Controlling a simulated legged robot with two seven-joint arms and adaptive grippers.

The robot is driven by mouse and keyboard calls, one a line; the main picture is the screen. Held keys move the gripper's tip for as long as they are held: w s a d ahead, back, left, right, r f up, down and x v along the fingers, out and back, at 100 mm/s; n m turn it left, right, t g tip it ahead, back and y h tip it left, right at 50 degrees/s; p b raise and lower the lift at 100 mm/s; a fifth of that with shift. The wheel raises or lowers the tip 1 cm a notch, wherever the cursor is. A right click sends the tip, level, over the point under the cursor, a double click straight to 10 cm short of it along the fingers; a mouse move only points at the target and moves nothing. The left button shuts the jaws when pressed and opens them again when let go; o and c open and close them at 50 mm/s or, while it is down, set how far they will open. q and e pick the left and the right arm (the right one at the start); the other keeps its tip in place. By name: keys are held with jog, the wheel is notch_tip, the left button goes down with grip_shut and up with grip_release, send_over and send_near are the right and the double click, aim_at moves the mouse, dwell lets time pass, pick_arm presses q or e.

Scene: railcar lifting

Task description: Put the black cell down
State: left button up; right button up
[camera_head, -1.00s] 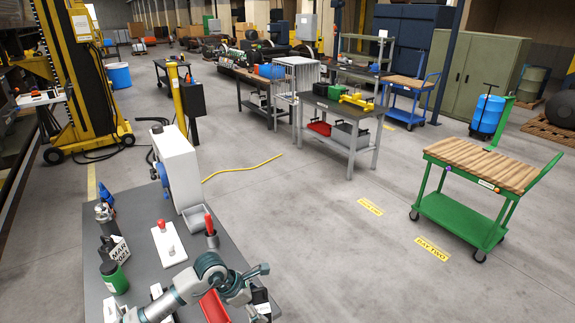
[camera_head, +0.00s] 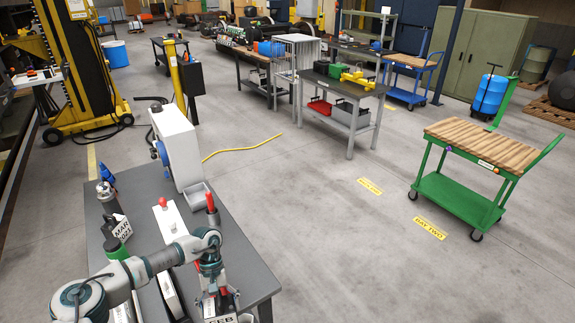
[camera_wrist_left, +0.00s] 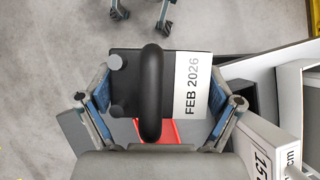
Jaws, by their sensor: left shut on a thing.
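The black cell (camera_wrist_left: 128,88) with a white "FEB 2026" label (camera_wrist_left: 190,85) and a black loop handle sits between the fingers of my left gripper (camera_wrist_left: 163,100) in the left wrist view. The gripper is shut on it. In the head view my left gripper (camera_head: 211,272) points down over the near right part of the dark bench (camera_head: 247,268). The cell's label (camera_head: 221,318) shows below it at the bottom edge. Whether the cell touches the bench cannot be told. My right gripper is out of view.
Another black cell with a "MAR 2021" label (camera_head: 122,228) stands at the bench's left, beside a green-topped container (camera_head: 115,248). A white plate with a red knob (camera_head: 170,222) and a grey bin (camera_head: 195,196) lie farther back. A red thing (camera_wrist_left: 170,132) shows under the cell.

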aim_at(208, 307)
pick_arm(q)
jog(key=shift+s+a+r+m+y, duration=0.1)
jog(key=shift+a+r+m+y, duration=0.2)
jog(key=shift+a+m, duration=0.4)
jog(key=shift+s+a+r+m+y, duration=0.1)
jog(key=shift+a+r+m+y, duration=0.15)
jog(key=shift+a+m, duration=0.4)
jog(key=shift+s+d+f+m+y, duration=0.1)
jog(key=shift+d+m+y, duration=0.05)
jog(key=shift+d, duration=0.55)
jog(key=shift+d+f+m+y, duration=0.1)
jog(key=shift+d, duration=0.6)
jog(key=shift+a+r, duration=0.1)
jog(key=shift+a, duration=0.15)
